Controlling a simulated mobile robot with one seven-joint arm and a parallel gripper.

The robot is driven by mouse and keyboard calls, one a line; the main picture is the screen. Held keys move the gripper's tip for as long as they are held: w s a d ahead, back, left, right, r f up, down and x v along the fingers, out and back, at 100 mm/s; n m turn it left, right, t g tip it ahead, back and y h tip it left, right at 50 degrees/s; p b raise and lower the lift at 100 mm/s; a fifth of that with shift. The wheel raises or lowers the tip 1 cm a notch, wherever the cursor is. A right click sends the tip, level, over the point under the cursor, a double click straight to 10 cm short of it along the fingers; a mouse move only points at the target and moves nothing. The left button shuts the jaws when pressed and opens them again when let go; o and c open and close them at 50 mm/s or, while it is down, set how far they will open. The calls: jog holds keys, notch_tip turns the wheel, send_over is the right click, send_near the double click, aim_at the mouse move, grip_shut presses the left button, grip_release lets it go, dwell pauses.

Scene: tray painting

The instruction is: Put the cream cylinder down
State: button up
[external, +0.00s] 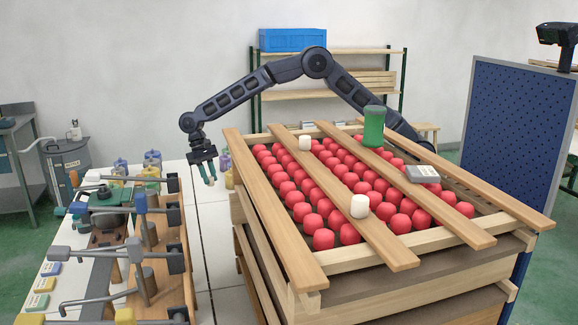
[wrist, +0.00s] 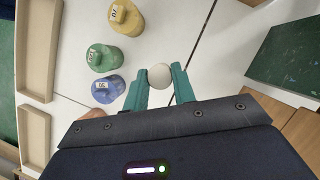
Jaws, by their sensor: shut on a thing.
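My gripper (external: 208,176) hangs at the end of the outstretched arm, over the white table left of the slatted tray stack. In the wrist view its two teal fingers (wrist: 160,82) are shut on the cream cylinder (wrist: 160,74), whose round pale end shows between the fingertips. In the external view the held cylinder cannot be made out clearly. Whether it touches the table cannot be told.
Yellow (wrist: 125,17), green (wrist: 104,57) and blue (wrist: 108,89) lidded pots stand left of the fingers in the wrist view. White tabletop (external: 208,225) is bare nearby.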

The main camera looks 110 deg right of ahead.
notch_tip(320, 180, down, 20)
jog(key=shift+r, duration=0.1)
dwell(0.5)
jog(key=o, duration=0.9)
jog(key=shift+o, duration=0.2)
